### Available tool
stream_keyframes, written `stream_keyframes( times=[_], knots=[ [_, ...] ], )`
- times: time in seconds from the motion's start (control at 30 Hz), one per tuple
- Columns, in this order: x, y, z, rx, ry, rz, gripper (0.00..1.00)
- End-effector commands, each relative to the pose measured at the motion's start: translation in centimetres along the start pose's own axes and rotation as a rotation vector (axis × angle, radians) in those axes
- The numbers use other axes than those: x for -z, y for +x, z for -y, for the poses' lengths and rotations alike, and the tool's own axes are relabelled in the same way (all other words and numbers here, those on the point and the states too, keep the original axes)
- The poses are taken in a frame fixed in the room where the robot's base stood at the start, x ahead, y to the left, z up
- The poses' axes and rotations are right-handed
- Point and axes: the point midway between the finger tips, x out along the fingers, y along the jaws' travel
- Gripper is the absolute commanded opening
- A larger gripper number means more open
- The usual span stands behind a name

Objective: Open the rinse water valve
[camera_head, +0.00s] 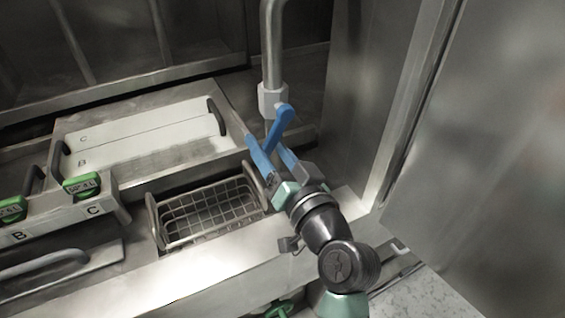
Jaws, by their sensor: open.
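The blue valve handle (280,122) sits on a grey fitting (271,98) at the foot of a vertical metal pipe (272,45), at the top middle of the head view. The handle slants down and left from its rounded upper end. My gripper (265,145) reaches up from the lower right with its two blue fingers spread apart. The handle's lower end shows at the gap between the fingertips. I cannot tell whether either finger touches it, or how far apart they are in depth. The valve body behind the handle is mostly hidden.
A wire basket (210,212) sits in a recess left of my gripper. A metal wall (490,150) bounds the right side.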

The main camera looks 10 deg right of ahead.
Motion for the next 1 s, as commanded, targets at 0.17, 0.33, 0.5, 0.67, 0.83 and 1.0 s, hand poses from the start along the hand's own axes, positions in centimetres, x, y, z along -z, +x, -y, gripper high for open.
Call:
stream_keyframes(
  times=[0.17,0.33,0.5,0.67,0.83,1.0],
  knots=[
    [-0.2,-3.0,-0.3,-0.005,0.001,-0.002,0.57],
    [-0.2,-6.9,-0.2,-0.004,0.001,-0.001,0.57],
    [-0.2,-10.2,-0.2,-0.004,-0.001,0.0,0.57],
    [-0.1,-11.9,-0.1,-0.003,0.0,0.0,0.57],
    [0.0,-12.5,0.0,-0.001,0.0,0.0,0.57],
    [0.0,-12.5,0.0,-0.001,0.0,0.0,0.57]
  ],
)
